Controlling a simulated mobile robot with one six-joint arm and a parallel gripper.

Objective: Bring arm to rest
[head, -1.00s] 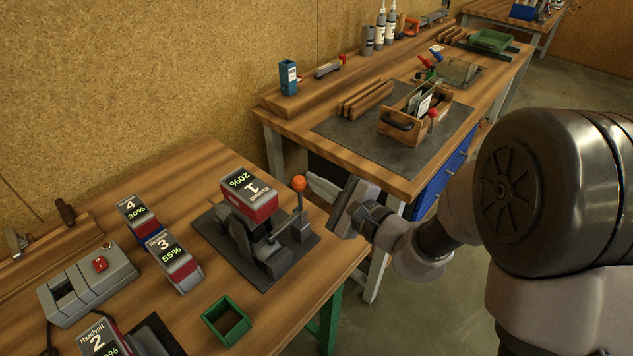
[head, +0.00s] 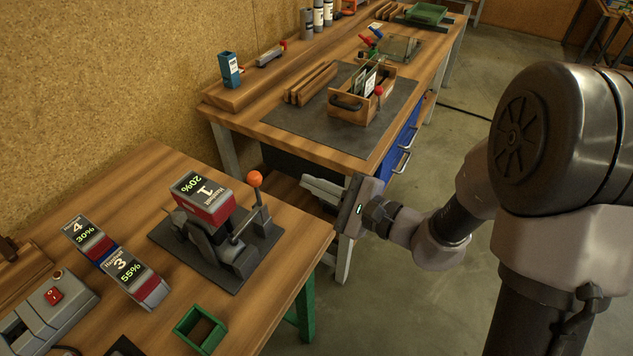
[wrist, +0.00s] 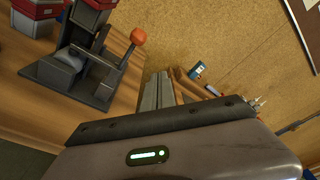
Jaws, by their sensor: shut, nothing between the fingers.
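My gripper (head: 322,192) is shut and empty in the head view, its fingers pointing left, beyond the right edge of the near table and just right of the orange-knobbed lever. In the wrist view its fingers (wrist: 158,92) lie side by side with nothing held. My arm reaches in from the right of the head view. A dark clamp stand (head: 222,250) with an orange knob (head: 255,179) stands on the near table, with red-and-grey battery 1 (head: 204,198), marked 20%, on it. The stand also shows in the wrist view (wrist: 75,80), apart from my gripper.
Batteries 4 (head: 88,238) and 3 (head: 136,278), a grey switch box (head: 48,312) and a green open box (head: 200,330) are on the near table. A second bench holds a wooden tote (head: 362,104) and a blue holder (head: 229,70). Open floor lies right of the tables.

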